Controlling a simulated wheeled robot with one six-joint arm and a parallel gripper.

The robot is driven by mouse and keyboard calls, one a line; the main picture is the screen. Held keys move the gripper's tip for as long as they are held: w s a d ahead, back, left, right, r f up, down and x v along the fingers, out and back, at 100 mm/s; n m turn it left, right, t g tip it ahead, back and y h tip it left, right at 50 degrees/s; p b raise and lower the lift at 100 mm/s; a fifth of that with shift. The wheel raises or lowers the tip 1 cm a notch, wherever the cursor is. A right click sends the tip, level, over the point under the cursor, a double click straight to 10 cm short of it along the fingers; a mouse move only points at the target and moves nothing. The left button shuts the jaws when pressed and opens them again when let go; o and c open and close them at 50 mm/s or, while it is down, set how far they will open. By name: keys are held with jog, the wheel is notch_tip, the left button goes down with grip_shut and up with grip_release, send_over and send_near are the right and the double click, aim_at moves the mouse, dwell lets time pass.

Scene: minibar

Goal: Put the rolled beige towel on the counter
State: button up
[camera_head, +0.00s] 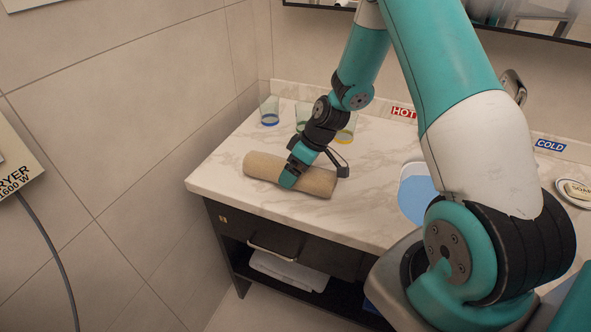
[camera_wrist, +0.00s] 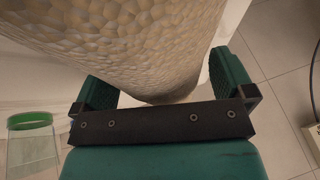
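The rolled beige towel (camera_head: 262,168) lies on its side on the white marble counter (camera_head: 225,172), near the counter's left end. My gripper (camera_head: 290,178) reaches down over the towel's middle, with one teal fingertip showing on its near side. In the wrist view the textured towel (camera_wrist: 130,40) fills the space between the two teal fingers of my gripper (camera_wrist: 162,85), which stand wide apart on either side of it. I cannot tell whether both fingers press on it. The far finger is hidden in the head view.
Several glasses stand behind the towel, one with a blue base (camera_head: 269,112); a green-rimmed glass (camera_wrist: 30,122) shows in the wrist view. The basin (camera_head: 418,192) and a soap dish (camera_head: 575,193) are to the right. A tiled wall borders the left.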

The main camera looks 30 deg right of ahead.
jog(key=b+v, duration=0.1)
jog(key=v, duration=1)
jog(key=shift+s+d+r, duration=0.1)
jog(key=shift+d+r, duration=0.05)
jog(key=shift+r, duration=0.15)
jog(key=shift+s+r, duration=0.1)
jog(key=shift+r, duration=0.25)
jog(key=s+a+r+g, duration=0.1)
jog(key=s+a+r, duration=0.35)
jog(key=a, duration=0.35)
jog(key=s+a+r, duration=0.4)
jog(key=a+r, duration=0.1)
jog(key=a, duration=0.3)
jog(key=s+a+r, duration=0.1)
jog(key=s+a, duration=0.2)
jog(key=s, duration=0.3)
jog(key=s+a+r+g, duration=0.1)
jog(key=s+a+r, duration=0.1)
jog(key=s, duration=0.5)
jog(key=shift+s+a+n, duration=0.25)
jog(key=shift+a+n, duration=0.15)
jog(key=shift+a, duration=0.45)
